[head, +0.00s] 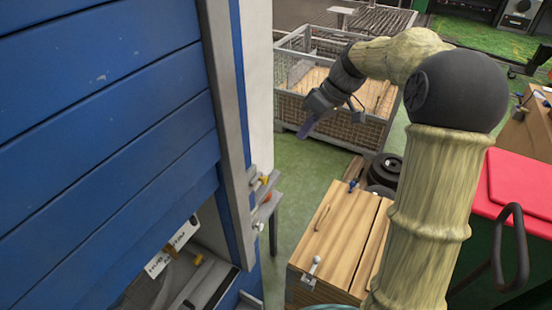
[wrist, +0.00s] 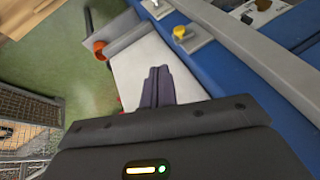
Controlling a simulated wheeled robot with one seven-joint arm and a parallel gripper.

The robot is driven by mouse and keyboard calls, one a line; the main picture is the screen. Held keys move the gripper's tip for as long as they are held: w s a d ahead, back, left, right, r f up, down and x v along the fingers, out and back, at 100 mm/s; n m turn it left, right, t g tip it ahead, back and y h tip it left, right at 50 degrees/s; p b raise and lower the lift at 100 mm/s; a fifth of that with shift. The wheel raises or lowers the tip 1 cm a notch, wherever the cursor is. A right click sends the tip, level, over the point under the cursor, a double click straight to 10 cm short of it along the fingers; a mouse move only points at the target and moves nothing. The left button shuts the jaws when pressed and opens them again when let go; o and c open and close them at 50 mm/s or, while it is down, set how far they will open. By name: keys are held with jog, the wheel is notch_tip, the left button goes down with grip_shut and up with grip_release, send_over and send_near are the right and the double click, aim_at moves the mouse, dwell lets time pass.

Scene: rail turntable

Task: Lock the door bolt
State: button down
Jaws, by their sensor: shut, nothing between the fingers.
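The blue plank door (head: 110,150) fills the left of the head view, with a grey upright strip along its edge. Small fittings with a yellow knob (head: 264,180) and a silver knob (head: 257,226) sit at that edge. I cannot tell which one is the bolt or its position. The wrist view shows a yellow knob (wrist: 180,33) on a plate against blue, and an orange-ended grey part (wrist: 99,48). My gripper (head: 306,130) is shut and empty, apart from the door, to the right of its edge; its dark purple fingers (wrist: 158,80) show in the wrist view.
A wooden crate (head: 335,235) with a small lever stands right of the door. A wire-sided bin (head: 345,118) stands behind my gripper. A red-topped green container (head: 520,195) is at the right. Green floor (head: 305,165) between door and bin is clear.

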jog(key=shift+a, duration=0.1)
jog(key=s+a+p+x, duration=0.1)
jog(key=p+x, duration=0.4)
jog(key=x, duration=0.7)
jog(key=shift+s+a, duration=0.35)
jog(key=shift+s, duration=0.35)
